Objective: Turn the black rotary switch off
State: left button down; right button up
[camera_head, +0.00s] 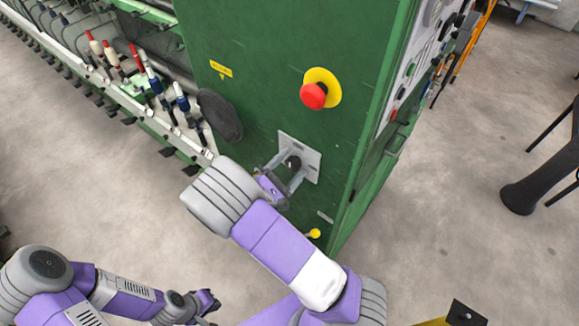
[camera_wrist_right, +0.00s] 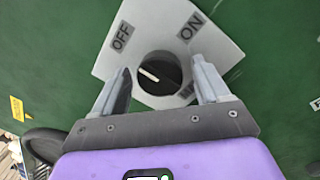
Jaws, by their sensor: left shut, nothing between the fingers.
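The black rotary switch (camera_wrist_right: 159,74) sits on a pale square plate (camera_wrist_right: 150,35) marked OFF and ON, with a third label partly hidden by a finger. Its white mark points left and slightly up, below the OFF label in the right wrist view. The switch also shows in the head view (camera_head: 292,163) on the green cabinet. My right gripper (camera_wrist_right: 160,68) is open, one finger on each side of the knob, with a visible gap on both sides. My left gripper (camera_head: 211,302) is shut and empty, low at the left, away from the cabinet.
A red emergency button (camera_head: 313,96) on a yellow disc is above the switch. A small yellow knob (camera_head: 315,233) is below it. A dark oval pad (camera_head: 219,115) and the spinning machine's bobbins (camera_head: 150,75) are to the left.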

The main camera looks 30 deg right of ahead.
jog(key=b+v, duration=0.1)
jog(key=v, duration=0.6)
jog(key=shift+a, duration=0.3)
jog(key=shift+s+f, duration=0.1)
jog(key=shift+s, duration=0.05)
